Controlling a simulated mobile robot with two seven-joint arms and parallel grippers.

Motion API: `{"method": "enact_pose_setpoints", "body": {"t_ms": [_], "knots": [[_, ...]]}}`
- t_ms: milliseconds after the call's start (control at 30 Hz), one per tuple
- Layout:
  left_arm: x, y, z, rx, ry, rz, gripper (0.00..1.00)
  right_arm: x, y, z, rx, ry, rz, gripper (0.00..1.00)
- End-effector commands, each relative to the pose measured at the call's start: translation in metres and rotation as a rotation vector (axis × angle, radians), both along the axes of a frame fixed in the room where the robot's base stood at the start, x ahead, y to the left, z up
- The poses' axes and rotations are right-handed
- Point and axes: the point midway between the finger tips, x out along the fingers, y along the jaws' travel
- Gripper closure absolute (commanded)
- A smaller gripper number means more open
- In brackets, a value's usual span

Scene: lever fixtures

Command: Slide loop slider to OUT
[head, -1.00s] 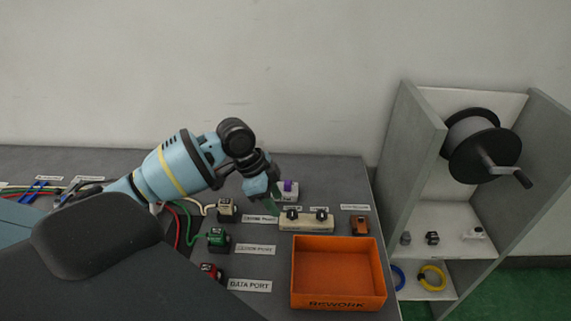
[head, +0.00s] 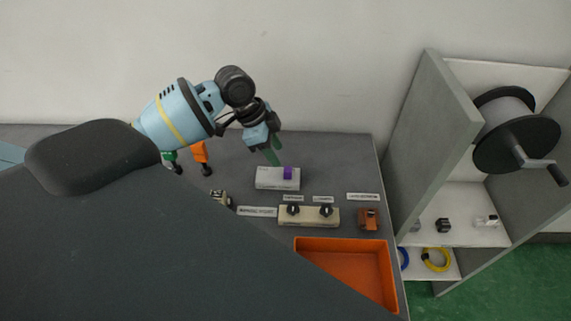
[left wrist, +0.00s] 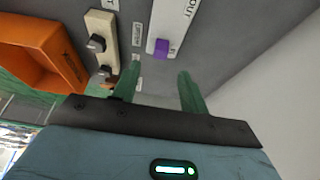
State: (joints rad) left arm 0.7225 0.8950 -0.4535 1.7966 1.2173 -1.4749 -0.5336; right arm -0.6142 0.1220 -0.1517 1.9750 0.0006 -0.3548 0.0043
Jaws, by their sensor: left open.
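The loop slider is a white box (head: 268,182) with a purple knob (head: 288,173) at its right end in the head view. In the left wrist view the box (left wrist: 172,22) carries OUT lettering at its far end, and the purple knob (left wrist: 162,48) sits at the opposite, near end. My left gripper (head: 272,158) is open, its green fingers pointing down at the back edge of the box. In the left wrist view the fingers (left wrist: 158,68) stand apart, with the knob beyond and between their tips. My right gripper is not in view.
A beige two-knob panel (head: 309,222) and an orange bin (head: 345,270) stand in front of the slider. An orange-brown block (head: 369,219) lies right of the panel. A grey shelf with a cable reel (head: 515,130) stands at the right. Bench right of the slider is clear.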

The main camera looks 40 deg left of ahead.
Motion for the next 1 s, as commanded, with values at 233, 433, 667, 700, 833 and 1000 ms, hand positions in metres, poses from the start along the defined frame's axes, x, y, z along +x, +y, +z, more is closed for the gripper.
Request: {"method": "enact_pose_setpoints", "body": {"t_ms": [233, 433, 667, 700, 833, 1000], "knots": [[0.006, -0.012, -0.033, -0.001, 0.004, 0.001, 0.56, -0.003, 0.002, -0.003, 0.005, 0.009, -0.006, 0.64], [0.012, -0.02, -0.057, -0.001, 0.002, 0.0, 0.56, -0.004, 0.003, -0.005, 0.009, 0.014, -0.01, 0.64], [0.014, -0.024, -0.068, 0.002, -0.001, -0.001, 0.56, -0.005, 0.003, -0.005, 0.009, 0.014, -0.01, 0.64], [0.015, -0.024, -0.068, 0.002, -0.001, -0.001, 0.56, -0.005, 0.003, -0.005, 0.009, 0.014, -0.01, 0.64], [0.015, -0.024, -0.068, 0.002, -0.001, -0.001, 0.56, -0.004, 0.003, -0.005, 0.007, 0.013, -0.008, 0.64], [0.015, -0.024, -0.068, 0.002, -0.001, -0.001, 0.69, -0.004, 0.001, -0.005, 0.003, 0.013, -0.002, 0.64]]}}
